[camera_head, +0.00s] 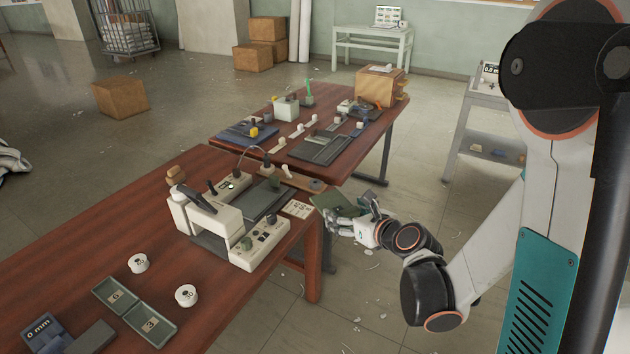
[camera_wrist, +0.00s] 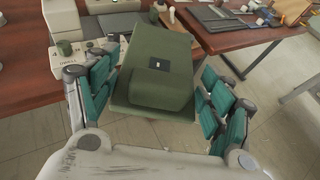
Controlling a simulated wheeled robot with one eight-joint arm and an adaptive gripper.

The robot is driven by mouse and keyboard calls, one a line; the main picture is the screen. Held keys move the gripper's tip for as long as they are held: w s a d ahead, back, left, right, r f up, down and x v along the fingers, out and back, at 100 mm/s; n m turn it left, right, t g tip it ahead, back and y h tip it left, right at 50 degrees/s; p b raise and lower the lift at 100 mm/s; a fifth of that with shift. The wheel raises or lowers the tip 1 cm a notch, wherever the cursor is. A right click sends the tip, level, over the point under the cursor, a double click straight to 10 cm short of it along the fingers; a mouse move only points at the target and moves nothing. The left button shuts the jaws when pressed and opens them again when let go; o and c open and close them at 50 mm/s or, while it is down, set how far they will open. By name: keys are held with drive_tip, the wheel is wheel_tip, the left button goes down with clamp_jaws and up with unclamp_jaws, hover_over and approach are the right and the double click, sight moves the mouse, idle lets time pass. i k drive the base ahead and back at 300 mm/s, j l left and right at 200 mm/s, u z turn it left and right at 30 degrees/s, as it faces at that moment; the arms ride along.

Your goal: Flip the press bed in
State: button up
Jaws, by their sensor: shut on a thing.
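The white press (camera_head: 209,217) stands on the near wooden table, with dark knobs and a control box. A dark flat plate (camera_head: 263,200) lies beside it, which looks like its bed; I cannot tell its hinge. My gripper (camera_head: 345,217) is just off the table's right end, shut on a dark green piece (camera_head: 335,203). In the wrist view this green piece (camera_wrist: 158,70) fills the space between the teal finger pads. It has a flat board and a rounded, thicker part with a small dark tag. Part of the press (camera_wrist: 62,18) shows at upper left there.
A label card (camera_head: 297,209) lies at the table's right edge. Two green trays (camera_head: 151,319) and white round pieces (camera_head: 186,296) lie at the front left. A second table (camera_head: 350,168) with several tools stands behind. Open floor lies to the right of the tables.

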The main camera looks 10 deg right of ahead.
sight(254, 203)
drive_tip(key=i+l+z, duration=0.55)
drive_tip(key=i, duration=0.25)
drive_tip(key=i+l+z, duration=0.25)
drive_tip(key=i, duration=0.15)
drive_tip(key=i+l+z, duration=0.1)
drive_tip(key=i+z, duration=0.2)
drive_tip(key=i, duration=0.15)
drive_tip(key=i+u, duration=0.5)
drive_tip(key=i+l+u, duration=0.3)
drive_tip(key=i+u, duration=0.2)
drive_tip(key=i+l+u, duration=0.6)
drive_tip(key=u, duration=0.4)
drive_tip(key=i+l+u, duration=0.15)
drive_tip(key=u, duration=0.35)
drive_tip(key=l+u, duration=0.25)
drive_tip(key=u, duration=0.25)
drive_tip(key=i+l+u, duration=0.1)
drive_tip(key=l+u, duration=0.15)
drive_tip(key=u, duration=0.25)
drive_tip(key=l+u, duration=0.35)
drive_tip(key=i+l+u, duration=0.1)
drive_tip(key=l+u, duration=0.45)
drive_tip(key=u, duration=0.2)
